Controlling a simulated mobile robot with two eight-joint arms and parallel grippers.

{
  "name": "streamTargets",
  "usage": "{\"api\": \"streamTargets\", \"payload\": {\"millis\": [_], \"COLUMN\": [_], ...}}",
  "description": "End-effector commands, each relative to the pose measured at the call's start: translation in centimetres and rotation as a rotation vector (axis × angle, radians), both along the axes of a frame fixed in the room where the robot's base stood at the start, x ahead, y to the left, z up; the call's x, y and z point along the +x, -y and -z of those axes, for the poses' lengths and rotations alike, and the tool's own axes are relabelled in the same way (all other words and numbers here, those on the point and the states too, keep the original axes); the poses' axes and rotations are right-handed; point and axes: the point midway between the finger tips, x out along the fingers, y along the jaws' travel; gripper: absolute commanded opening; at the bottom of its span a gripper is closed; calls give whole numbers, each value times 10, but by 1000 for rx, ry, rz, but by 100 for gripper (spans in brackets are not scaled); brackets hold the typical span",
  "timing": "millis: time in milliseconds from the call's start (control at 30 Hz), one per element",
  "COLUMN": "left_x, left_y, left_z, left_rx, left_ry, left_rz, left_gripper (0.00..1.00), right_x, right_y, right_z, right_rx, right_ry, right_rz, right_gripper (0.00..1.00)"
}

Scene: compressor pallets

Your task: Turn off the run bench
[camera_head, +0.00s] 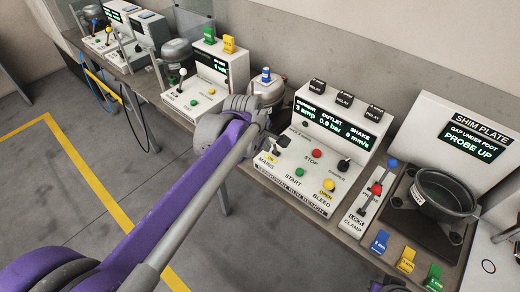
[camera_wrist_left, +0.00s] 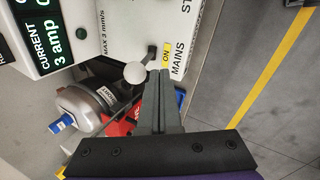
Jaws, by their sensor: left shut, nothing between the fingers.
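The run bench (camera_head: 290,199) is a white sloped panel with a red STOP button (camera_head: 316,153), a green START button (camera_head: 299,172) and a yellow BLEED button (camera_head: 328,185). Its display (camera_head: 333,121) reads 3 amp, 0.0 bar and 0 mm/s. My left gripper (camera_head: 279,141) is shut and empty at the panel's left side, by the MAINS label. In the left wrist view its fingers (camera_wrist_left: 159,98) are close beside a white ball knob (camera_wrist_left: 135,72); I cannot tell if they touch. A yellow ON label (camera_wrist_left: 166,54) shows by MAINS.
A compressor (camera_head: 266,90) with a blue cap stands behind the wrist. A black-knobbed lever (camera_head: 344,163) is on the panel's right. Further right are a clamp panel (camera_head: 357,212), a dark pot (camera_head: 443,195) and coloured tags. Relay blocks (camera_head: 345,99) line the bench top.

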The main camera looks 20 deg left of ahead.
Motion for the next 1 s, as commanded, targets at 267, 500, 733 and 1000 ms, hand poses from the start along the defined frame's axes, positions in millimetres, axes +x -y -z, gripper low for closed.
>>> {"api": "streamTargets", "payload": {"millis": [267, 500, 733, 1000], "left_x": [6, 6, 11, 20], "left_y": [1, 1, 2, 6], "left_z": [-1, -1, -5, -9], "left_rx": [0, 1, 15, 40], "left_ry": [0, -4, -48, -121], "left_rz": [0, 0, 1, 2], "left_gripper": [0, 0, 0, 0], "right_x": [0, 0, 1, 3], "right_y": [0, 0, 0, 0], "right_z": [-1, -1, -5, -12], "right_rx": [0, 0, 0, 0], "right_ry": [0, 0, 2, 5], "right_rz": [0, 0, 0, 0], "right_gripper": [0, 0, 0, 0]}}
